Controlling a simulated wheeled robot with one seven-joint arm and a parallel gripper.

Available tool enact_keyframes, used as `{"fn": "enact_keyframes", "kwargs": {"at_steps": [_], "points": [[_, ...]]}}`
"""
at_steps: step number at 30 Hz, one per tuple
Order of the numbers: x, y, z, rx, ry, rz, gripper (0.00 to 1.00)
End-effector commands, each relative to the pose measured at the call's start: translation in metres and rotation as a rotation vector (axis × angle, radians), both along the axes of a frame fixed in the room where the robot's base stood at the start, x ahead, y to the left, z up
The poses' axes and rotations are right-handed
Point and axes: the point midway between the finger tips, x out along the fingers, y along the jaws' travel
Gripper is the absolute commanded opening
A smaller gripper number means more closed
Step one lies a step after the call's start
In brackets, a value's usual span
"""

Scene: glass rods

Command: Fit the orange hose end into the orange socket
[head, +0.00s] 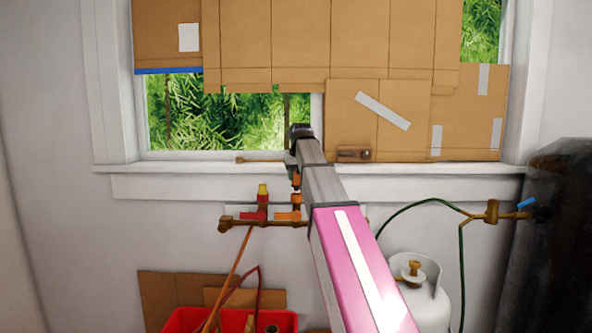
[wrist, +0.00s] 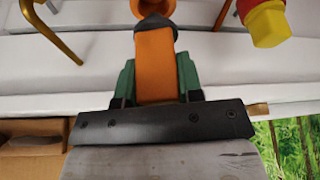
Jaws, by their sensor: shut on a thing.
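My gripper (head: 294,168) is shut on the orange hose end, in front of the wall below the window. In the wrist view its green fingers (wrist: 125,82) flank the orange hose end (wrist: 156,68), a thick cylinder pointing to the top of the picture. The hose end (head: 297,180) also shows just below the fingers in the head view. The orange socket (head: 290,215) is on the brass wall pipe right below it. In the wrist view an orange part (wrist: 152,6) and a dark grey ring meet the hose end's tip; I cannot tell whether they touch.
Left of the socket stands a red fitting (head: 255,213) with a yellow top (head: 262,190); it shows close in the wrist view (wrist: 265,22). A red crate (head: 180,318), a white gas tank (head: 430,295) and a green hose (head: 400,205) are lower down. The window sill (head: 200,170) is above.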

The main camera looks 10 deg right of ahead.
Motion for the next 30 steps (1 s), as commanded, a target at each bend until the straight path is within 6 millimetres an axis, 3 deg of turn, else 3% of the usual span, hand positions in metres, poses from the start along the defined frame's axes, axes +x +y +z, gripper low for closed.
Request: {"fn": "enact_keyframes", "kwargs": {"at_steps": [7,30], "points": [[0.0,0.0,-0.018,0.0,-0.001,0.0,0.05],[-0.001,0.0,-0.019,0.0,-0.001,0.0,0.05]]}}
